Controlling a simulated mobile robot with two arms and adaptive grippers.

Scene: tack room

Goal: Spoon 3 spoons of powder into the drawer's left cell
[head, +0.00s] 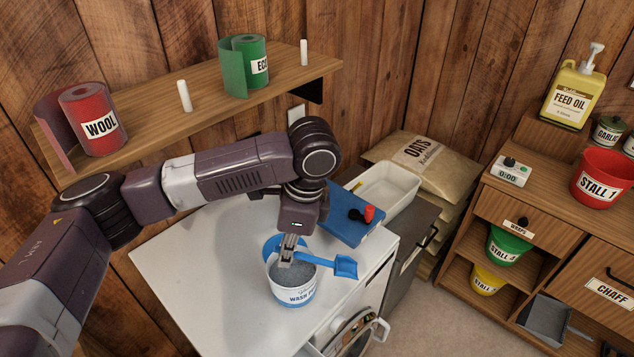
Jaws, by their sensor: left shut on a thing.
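My left gripper (289,257) is shut on the handle of a blue scoop (345,266), just above an open tub. The scoop's head sticks out to the right, past the tub's rim. I cannot tell whether powder is in it. The white tub (291,297) is marked as wash powder, with blue at its rim, and stands on the white machine top. Grey powder (289,277) shows inside it. My right gripper is not in view.
A blue box (352,222) with a red and black item on it and a white tray (383,190) stand behind the tub. The white machine top (185,262) is clear to the left. A wooden shelf (205,95) runs above.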

